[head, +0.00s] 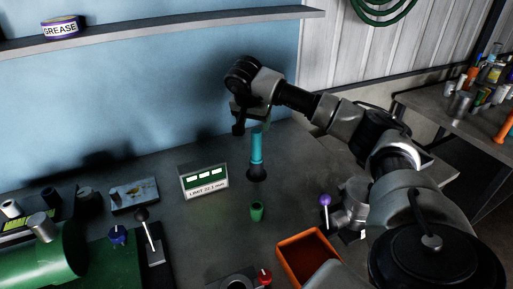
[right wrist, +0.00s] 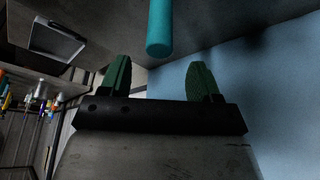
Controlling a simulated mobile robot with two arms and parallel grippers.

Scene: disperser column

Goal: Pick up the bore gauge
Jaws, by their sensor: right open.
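The bore gauge looks to be the teal upright rod (head: 257,147) with a dark base, standing on the grey bench near the blue wall. Its teal end also shows in the right wrist view (right wrist: 159,32), at the top centre. My right gripper (head: 252,122) is at the upper end of the rod in the head view. In the right wrist view its two green fingers (right wrist: 157,65) are apart with nothing between them, and the teal end appears beyond the fingertips. Whether they touch it in depth is unclear. My left gripper is not in view.
A display box (head: 204,182) stands left of the rod. A small green cup (head: 257,211) and an orange bin (head: 307,252) are in front. Levers (head: 147,232) and a green machine (head: 50,255) are at left. A shelf (head: 180,25) runs above.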

